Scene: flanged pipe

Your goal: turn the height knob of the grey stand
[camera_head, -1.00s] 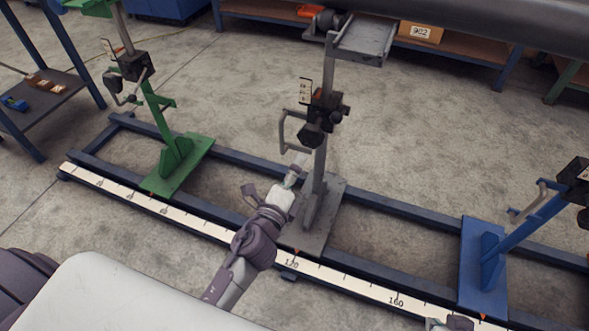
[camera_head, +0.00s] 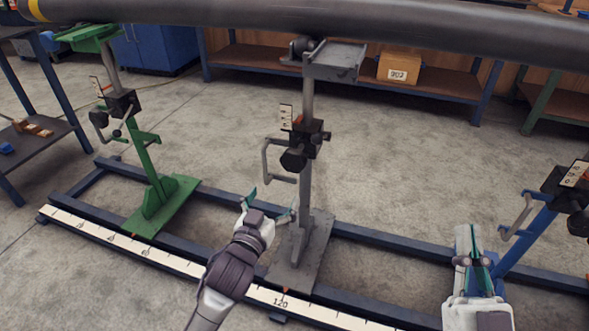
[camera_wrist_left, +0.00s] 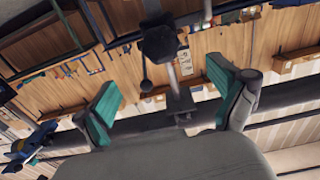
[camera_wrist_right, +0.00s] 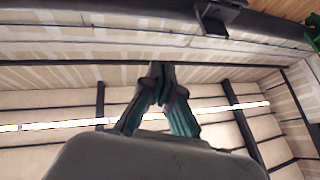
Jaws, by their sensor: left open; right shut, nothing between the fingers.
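The grey stand (camera_head: 306,187) stands upright in the middle of the head view, on a grey base plate. Its dark faceted knob (camera_head: 293,160) sits on the black clamp block, left of the post. A dark faceted knob (camera_wrist_left: 158,43) shows in the left wrist view, beyond the fingertips and between them. My left gripper (camera_head: 268,205) is open and empty, below the knob and apart from it, with its fingers pointing up. Its teal finger pads also show in the left wrist view (camera_wrist_left: 163,95). My right gripper (camera_head: 472,236) is shut and empty, beside the blue stand.
A grey bracket handle (camera_head: 266,160) sticks out left of the knob. A green stand (camera_head: 150,165) is at left and a blue stand (camera_head: 530,235) at right, on a rail frame with a scale strip (camera_head: 165,257). A long dark pipe (camera_head: 440,30) crosses above.

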